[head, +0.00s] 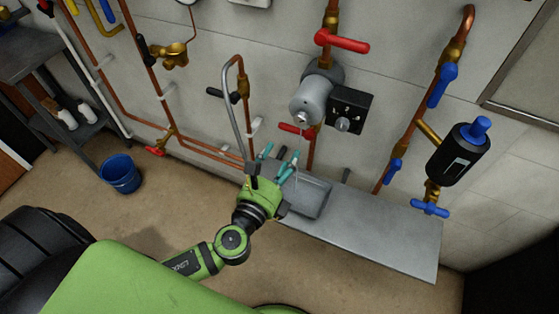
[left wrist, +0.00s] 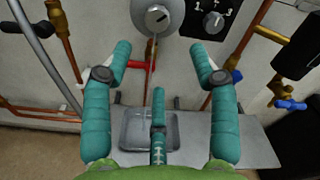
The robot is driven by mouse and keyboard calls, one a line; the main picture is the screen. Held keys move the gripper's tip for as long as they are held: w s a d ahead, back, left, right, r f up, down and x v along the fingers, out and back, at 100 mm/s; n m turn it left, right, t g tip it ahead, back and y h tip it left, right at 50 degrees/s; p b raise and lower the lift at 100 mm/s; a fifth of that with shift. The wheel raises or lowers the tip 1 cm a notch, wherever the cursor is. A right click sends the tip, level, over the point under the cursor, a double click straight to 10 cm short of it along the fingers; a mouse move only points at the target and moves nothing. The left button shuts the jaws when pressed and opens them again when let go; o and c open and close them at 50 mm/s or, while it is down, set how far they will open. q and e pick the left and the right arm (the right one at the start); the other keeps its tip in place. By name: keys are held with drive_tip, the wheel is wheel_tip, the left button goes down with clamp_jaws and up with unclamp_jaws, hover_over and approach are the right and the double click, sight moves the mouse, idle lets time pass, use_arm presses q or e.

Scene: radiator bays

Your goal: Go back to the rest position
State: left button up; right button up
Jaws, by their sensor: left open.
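My left gripper (head: 277,163) is green with teal fingers and stands in front of the pipe wall, over the left part of a grey metal shelf (head: 390,233). In the left wrist view its fingers (left wrist: 165,75) are spread wide, with nothing between them. A shallow grey tray (head: 312,196) lies on the shelf beneath the gripper, and it also shows in the left wrist view (left wrist: 133,128). A thin stream, seemingly water, comes down from the grey round valve body (head: 312,97) toward the tray. My right gripper is in neither view.
Copper pipes with a red lever (head: 342,41), a blue lever (head: 442,85) and a black cylinder (head: 460,155) line the wall. A black dial box (head: 350,108) sits beside the valve body. A blue bucket (head: 119,173) stands on the floor at left, near a dark rack (head: 45,75).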

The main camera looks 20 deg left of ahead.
use_arm(q)
drive_tip(key=shift+s, duration=0.45)
drive_tip(key=s+a+f+n+g+y, duration=0.1)
drive_tip(key=s+a+f+n+g, duration=0.2)
drive_tip(key=f, duration=0.8)
drive_tip(key=s+a+f+n+g+b, duration=0.1)
drive_tip(key=s+a+f+n+g, duration=0.3)
drive_tip(key=f, duration=0.7)
drive_tip(key=s+f+n+g+y, duration=0.15)
drive_tip(key=f+n, duration=0.25)
drive_tip(key=f, duration=0.6)
drive_tip(key=s+f+n+g, duration=0.2)
drive_tip(key=s+f+n, duration=0.3)
drive_tip(key=s, duration=0.4)
drive_tip(key=s+f+n+g+h, duration=0.1)
drive_tip(key=s+f+n+g, duration=0.2)
drive_tip(key=s, duration=0.6)
drive_tip(key=s+d+f+n+g+h, duration=0.1)
drive_tip(key=s+f+n+g, duration=0.2)
drive_tip(key=s+f+n, duration=0.4)
wheel_tip(320, 180, down, 2)
drive_tip(key=shift+s+f+n+b, duration=0.2)
drive_tip(key=shift+s+n+b, duration=0.2)
drive_tip(key=shift+s, duration=0.55)
drive_tip(key=shift+g, duration=0.25)
